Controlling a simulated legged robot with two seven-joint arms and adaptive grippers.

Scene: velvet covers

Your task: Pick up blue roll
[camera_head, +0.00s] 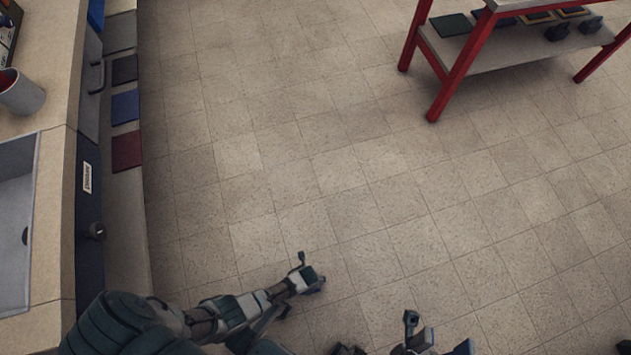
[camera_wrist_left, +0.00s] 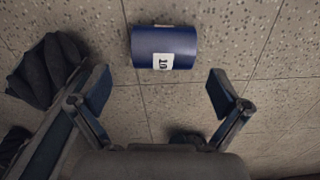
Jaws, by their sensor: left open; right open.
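The blue roll (camera_wrist_left: 150,42) shows in the left wrist view, at the top middle against the tiled floor. It is a short dark blue cylinder with a white label. My left gripper (camera_wrist_left: 159,90) is open in that view, its two fingers apart, with the roll ahead of the gap and not between them. In the head view my left gripper (camera_head: 310,272) is low over the floor, and I do not see the roll there. My right gripper (camera_head: 438,332) is at the bottom edge of the head view, open and partly cut off.
A counter (camera_head: 50,230) with a sink (camera_head: 18,215) and a grey cup (camera_head: 22,92) runs along the left. A red-framed table (camera_head: 455,85) with a lower shelf stands at the top right. The floor (camera_head: 300,150) between them is clear.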

